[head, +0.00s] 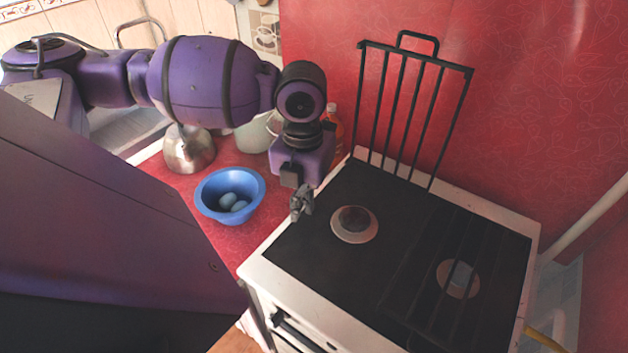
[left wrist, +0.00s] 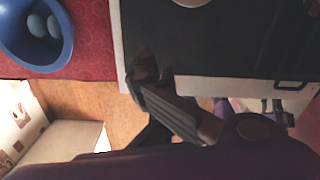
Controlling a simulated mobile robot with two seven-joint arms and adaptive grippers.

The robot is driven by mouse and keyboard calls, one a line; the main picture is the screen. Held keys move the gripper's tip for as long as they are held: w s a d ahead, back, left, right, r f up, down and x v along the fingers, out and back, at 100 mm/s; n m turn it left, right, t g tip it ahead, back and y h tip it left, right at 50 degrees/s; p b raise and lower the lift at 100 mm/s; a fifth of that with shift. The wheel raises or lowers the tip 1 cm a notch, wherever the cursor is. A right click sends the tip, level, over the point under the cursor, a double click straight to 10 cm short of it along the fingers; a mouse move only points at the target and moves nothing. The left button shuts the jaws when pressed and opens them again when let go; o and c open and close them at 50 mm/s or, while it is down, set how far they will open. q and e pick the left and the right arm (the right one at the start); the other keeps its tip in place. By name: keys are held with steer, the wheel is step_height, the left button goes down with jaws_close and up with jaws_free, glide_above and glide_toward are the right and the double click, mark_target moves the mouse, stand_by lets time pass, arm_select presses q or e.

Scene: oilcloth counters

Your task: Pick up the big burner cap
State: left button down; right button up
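A round burner (head: 341,236) with a dark brown cap (head: 354,218) sits on the left part of the black stove top. Which cap is the big one is hard to tell from size alone. My left gripper (head: 301,205) hangs above the stove's left edge, left of the first burner and apart from it. It also shows in the left wrist view (left wrist: 148,75), where a pale burner edge (left wrist: 190,2) is cut off at the top. Its fingers are dark and overlap, so their opening is unclear. My right gripper is out of view.
A black rack (head: 402,112) stands upright at the back of the white stove (head: 262,275). A blue bowl (head: 211,209) with pale blue eggs is on the red counter left of the stove. A metal object (head: 188,152) and a pale container (head: 253,136) stand behind it.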

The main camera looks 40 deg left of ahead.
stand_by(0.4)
arm_select(q)
steer(key=c, duration=0.5)
jaws_free()
